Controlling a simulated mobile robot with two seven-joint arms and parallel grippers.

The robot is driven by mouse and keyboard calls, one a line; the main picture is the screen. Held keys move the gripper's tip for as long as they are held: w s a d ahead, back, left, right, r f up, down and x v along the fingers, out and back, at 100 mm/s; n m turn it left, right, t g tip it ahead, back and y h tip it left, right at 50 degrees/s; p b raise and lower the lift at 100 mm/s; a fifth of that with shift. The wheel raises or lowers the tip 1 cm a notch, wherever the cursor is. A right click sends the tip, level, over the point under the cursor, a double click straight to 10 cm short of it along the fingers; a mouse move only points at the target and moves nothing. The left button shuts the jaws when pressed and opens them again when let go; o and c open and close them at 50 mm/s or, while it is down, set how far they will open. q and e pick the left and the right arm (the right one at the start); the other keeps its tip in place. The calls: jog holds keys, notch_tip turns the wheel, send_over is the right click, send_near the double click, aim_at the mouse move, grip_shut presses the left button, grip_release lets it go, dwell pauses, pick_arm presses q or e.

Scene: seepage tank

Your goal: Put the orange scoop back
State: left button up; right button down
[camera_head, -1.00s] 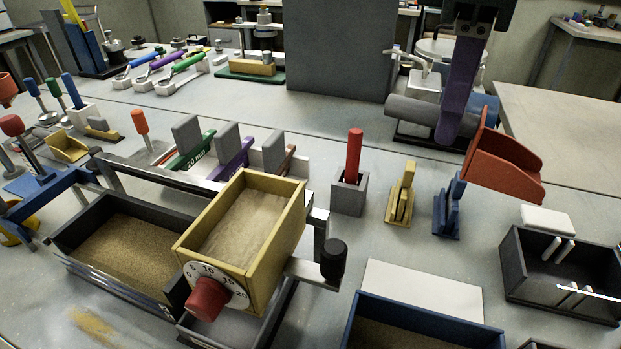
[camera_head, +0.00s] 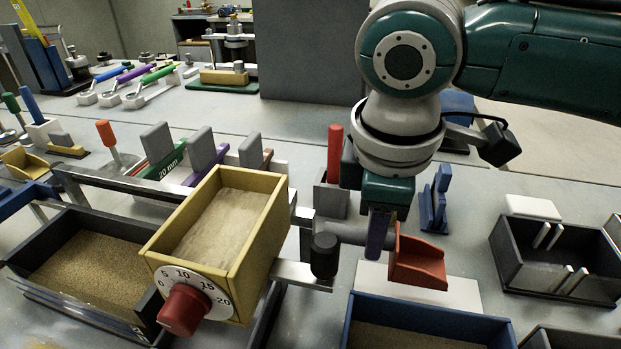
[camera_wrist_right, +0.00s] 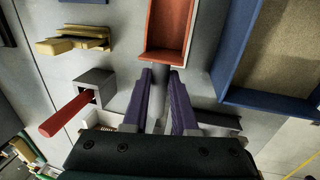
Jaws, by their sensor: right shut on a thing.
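The orange scoop (camera_head: 420,262) is a red-orange open tray with a grey cylindrical handle (camera_head: 352,232). My right gripper (camera_head: 378,235) is shut on this handle with its purple fingers. It holds the scoop above the pale plate behind the blue-walled sand tray. In the right wrist view the scoop (camera_wrist_right: 168,48) lies beyond the fingertips (camera_wrist_right: 163,80), with its handle running between them. A blue rest (camera_head: 436,200) with upright prongs stands behind the scoop. A yellow rest (camera_wrist_right: 75,40) shows in the right wrist view. My left gripper is out of view.
The blue-walled sand tray (camera_head: 425,312) is in front of the scoop. A yellow sand box with a dial (camera_head: 262,240) stands left, a dark black knob (camera_head: 325,255) between. A grey block holds a red rod (camera_head: 334,150). A black slotted bin (camera_head: 555,262) stands right.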

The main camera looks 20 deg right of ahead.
notch_tip(320, 180, down, 3)
jog(key=shift+f+b, duration=0.1)
jog(key=shift+b, duration=0.2)
jog(key=shift+f, duration=0.2)
jog(key=shift+f, duration=0.15)
jog(key=c, duration=0.7)
grip_release()
notch_tip(320, 180, up, 12)
jog(key=s+a+p, duration=0.1)
jog(key=s+p, duration=0.1)
jog(key=shift+a+p, duration=0.15)
jog(key=shift+p, duration=0.15)
